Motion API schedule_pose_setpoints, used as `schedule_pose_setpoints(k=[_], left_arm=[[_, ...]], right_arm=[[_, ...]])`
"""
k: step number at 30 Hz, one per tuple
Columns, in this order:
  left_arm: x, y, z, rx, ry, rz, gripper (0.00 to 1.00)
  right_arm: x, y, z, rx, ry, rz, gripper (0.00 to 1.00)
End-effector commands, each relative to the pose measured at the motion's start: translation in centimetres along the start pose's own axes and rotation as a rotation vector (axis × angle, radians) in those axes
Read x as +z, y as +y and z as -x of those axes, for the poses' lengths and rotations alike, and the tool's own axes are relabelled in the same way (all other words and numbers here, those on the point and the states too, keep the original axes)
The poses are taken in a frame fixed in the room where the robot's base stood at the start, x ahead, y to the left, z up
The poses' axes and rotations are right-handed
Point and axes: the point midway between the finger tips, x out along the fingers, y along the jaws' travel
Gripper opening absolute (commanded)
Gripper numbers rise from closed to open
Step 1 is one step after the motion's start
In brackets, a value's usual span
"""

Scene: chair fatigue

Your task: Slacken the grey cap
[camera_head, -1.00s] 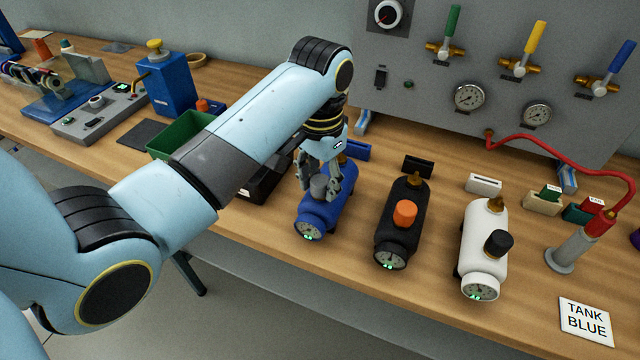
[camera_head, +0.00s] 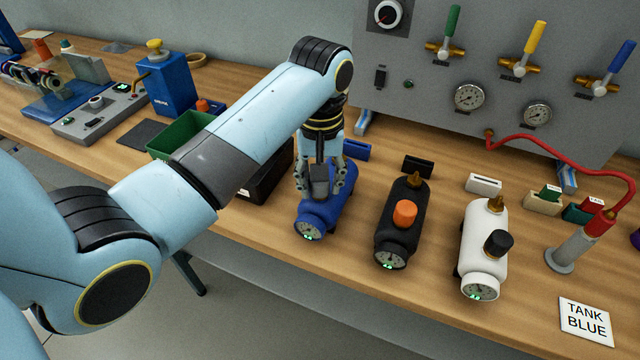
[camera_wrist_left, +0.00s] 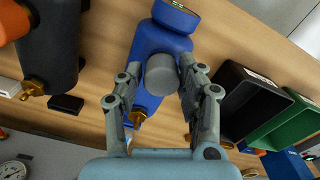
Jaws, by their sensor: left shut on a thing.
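The blue tank (camera_head: 322,216) lies on the bench with its gauge end toward the front edge. Its grey cap (camera_wrist_left: 160,72) stands up from its top side and shows between my fingers in the left wrist view. My left gripper (camera_head: 320,186) reaches down over the blue tank and is shut on the grey cap, with a finger on each side of it. The fingers and wrist hide part of the tank. My right gripper is in neither view.
A black tank with an orange cap (camera_head: 405,213) and a white tank with a black cap (camera_head: 498,243) lie to the right. A green bin (camera_head: 175,146) and a black bin (camera_head: 262,187) are to the left. A sign (camera_head: 586,321) reads "TANK BLUE".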

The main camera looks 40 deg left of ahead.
Motion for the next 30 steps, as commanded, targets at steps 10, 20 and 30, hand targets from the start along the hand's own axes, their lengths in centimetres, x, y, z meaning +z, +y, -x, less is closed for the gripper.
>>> schedule_pose_setpoints(k=[10,20,30], left_arm=[[-0.34,-0.11,0.20,-0.002,0.011,0.081,0.04],[-0.39,-0.12,0.22,0.000,0.014,0.358,0.04],[-0.26,-0.08,0.14,0.000,0.010,0.354,0.56]], right_arm=[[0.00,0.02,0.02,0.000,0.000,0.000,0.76],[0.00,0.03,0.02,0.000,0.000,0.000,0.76],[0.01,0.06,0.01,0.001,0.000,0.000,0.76]])
